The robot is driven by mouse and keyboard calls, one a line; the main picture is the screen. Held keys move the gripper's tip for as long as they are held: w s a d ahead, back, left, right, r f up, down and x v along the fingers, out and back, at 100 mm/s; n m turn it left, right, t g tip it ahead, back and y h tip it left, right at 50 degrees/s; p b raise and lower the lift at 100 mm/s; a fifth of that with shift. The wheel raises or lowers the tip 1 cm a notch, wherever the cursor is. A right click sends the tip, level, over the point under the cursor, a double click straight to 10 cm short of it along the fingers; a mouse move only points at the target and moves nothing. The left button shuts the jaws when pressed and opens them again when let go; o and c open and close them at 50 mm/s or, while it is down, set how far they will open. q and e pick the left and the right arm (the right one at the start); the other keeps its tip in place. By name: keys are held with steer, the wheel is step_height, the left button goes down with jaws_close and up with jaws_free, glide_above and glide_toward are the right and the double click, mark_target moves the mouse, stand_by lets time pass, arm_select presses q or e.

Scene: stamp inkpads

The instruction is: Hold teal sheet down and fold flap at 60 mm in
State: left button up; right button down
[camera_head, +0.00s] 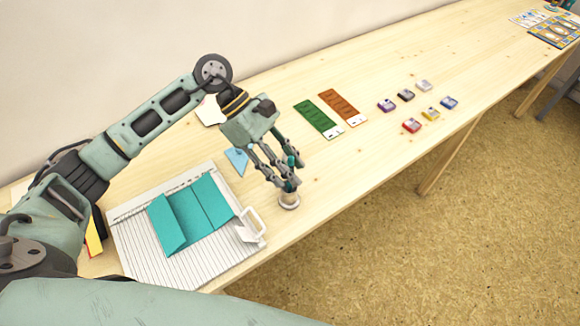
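The teal sheet (204,211) lies on a white grooved board (145,262) at the lower left. Crease lines divide it into panels, and its left panel (167,226) looks tilted against the rest. My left gripper (292,174) is to the right of the sheet, apart from it, pointing down toward the table. My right gripper is not in view.
A white angular handle-like piece (250,225) sits at the board's right edge. A light-blue triangular piece (236,161) lies behind the board. Green (317,118) and brown (343,107) strips and several small inkpads (411,125) lie farther right. The table's front edge is close to the round piece.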

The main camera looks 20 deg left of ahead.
arm_select(q)
steer(key=v, duration=1.1)
steer(key=shift+a, duration=0.1)
stand_by(0.4)
